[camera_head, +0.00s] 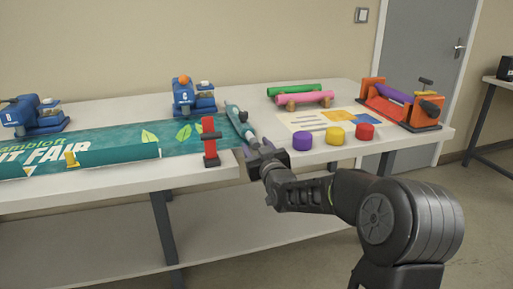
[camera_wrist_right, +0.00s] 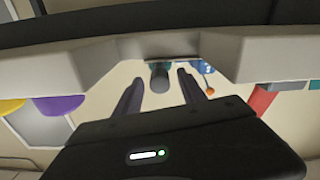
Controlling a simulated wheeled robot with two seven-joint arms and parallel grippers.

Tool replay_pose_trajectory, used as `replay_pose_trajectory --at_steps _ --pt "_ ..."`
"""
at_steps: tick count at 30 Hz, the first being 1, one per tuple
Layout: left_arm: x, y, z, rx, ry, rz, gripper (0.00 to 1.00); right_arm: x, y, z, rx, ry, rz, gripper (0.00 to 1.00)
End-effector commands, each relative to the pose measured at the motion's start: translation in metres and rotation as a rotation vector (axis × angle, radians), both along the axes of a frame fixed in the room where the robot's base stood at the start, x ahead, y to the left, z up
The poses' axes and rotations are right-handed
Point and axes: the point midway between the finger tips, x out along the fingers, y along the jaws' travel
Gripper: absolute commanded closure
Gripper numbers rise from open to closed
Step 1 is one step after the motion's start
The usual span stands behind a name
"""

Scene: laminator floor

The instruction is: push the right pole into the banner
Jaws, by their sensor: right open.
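The green banner (camera_head: 108,152) with white lettering and leaf prints lies along the left part of the table. The right pole (camera_head: 240,124), a teal rod, lies at the banner's right edge, pointing from the back of the table to the front. How far it sits in the banner I cannot tell. My right gripper (camera_head: 256,152) is at the table's front edge by the pole's near end. In the right wrist view the pole's dark round end (camera_wrist_right: 159,77) shows between the open fingers (camera_wrist_right: 158,84), with gaps beside it. My left gripper is out of view.
A red upright clamp (camera_head: 210,142) stands left of the pole. Blue machines (camera_head: 187,98) stand behind the banner.

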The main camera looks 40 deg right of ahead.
Motion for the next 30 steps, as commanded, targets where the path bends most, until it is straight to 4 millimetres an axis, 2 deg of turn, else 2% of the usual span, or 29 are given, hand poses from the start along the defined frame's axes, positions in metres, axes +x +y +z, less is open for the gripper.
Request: replay_pose_trajectory --at_steps 3,21,30 --pt "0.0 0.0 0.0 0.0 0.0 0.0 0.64 -0.0003 0.0001 -0.0001 0.0 0.0 0.0 0.52" --pt "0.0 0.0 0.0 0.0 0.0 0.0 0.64 -0.0004 0.0002 -0.0002 0.0 0.0 0.0 1.0" --pt "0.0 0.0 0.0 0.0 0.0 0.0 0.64 -0.0004 0.0003 -0.0002 0.0 0.0 0.0 1.0"
